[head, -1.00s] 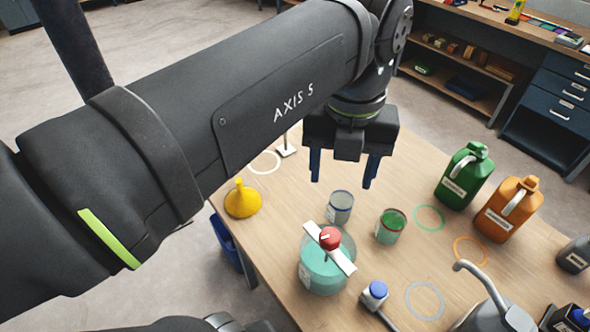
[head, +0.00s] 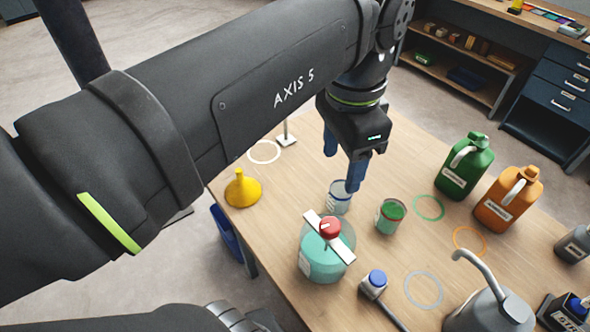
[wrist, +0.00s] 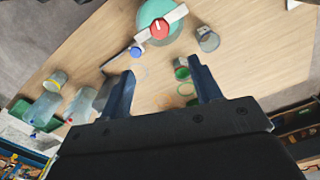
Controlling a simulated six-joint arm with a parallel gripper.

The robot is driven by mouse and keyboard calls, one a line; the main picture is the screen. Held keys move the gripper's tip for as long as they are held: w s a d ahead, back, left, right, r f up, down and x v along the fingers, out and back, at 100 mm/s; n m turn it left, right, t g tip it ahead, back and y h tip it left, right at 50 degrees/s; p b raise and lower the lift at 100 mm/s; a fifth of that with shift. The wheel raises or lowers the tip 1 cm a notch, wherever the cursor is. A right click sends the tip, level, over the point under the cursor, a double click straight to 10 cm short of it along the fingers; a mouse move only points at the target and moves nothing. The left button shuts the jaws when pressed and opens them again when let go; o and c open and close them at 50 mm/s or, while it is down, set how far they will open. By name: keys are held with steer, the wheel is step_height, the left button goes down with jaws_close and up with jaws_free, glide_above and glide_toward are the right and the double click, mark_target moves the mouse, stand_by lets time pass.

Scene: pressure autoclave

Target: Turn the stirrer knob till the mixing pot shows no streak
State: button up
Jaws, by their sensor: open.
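The mixing pot (head: 322,264) is a clear round vessel with teal liquid, on the table's near left part. A white bar (head: 340,247) lies across its top and carries the red stirrer knob (head: 330,228), which has a pale pointer mark. In the wrist view the knob (wrist: 160,29) and pot (wrist: 176,14) sit at the top, beyond the fingertips. I cannot make out any streak in the liquid. My gripper (head: 341,165) has blue fingers, open and empty, above and behind the pot. It touches nothing I can see; its fingers also show in the wrist view (wrist: 158,80).
A clear beaker (head: 339,198) and a green-filled can (head: 390,216) stand close behind and right of the pot. A yellow funnel (head: 242,190) is left. Green (head: 465,166) and orange (head: 509,199) jugs stand right. A blue-capped tool (head: 375,283) and a grey spouted can (head: 490,305) are nearer.

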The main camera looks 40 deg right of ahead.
steer(key=n, duration=0.8)
glide_toward(331, 224)
step_height(331, 224, down, 10)
steer(key=shift+r, duration=0.25)
steer(key=c, duration=1)
